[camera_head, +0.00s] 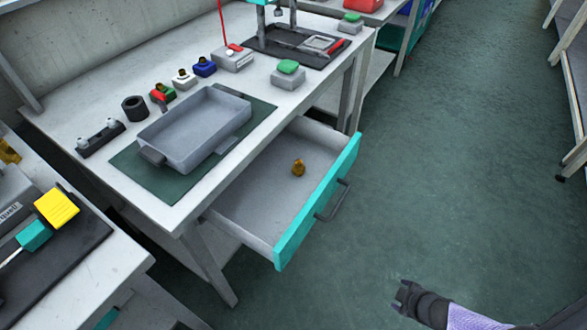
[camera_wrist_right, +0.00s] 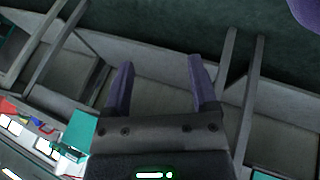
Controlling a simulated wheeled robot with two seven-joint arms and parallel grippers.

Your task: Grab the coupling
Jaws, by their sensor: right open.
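A small brass-coloured fitting (camera_head: 298,168), which looks like the coupling, lies alone on the floor of the open drawer (camera_head: 252,198). My right gripper (camera_head: 403,292) is at the lower right of the head view, over the floor and well away from the drawer. In the right wrist view its two fingers (camera_wrist_right: 160,78) stand apart with nothing between them. The fitting cannot be made out in the right wrist view. My left gripper is not in view.
The drawer's teal front (camera_head: 318,200) with its grey handle (camera_head: 333,202) juts from the workbench. A grey tray (camera_head: 194,128) sits on a dark green mat (camera_head: 160,185). A black ring (camera_head: 134,108) and several small coloured blocks stand behind it. The green floor to the right is clear.

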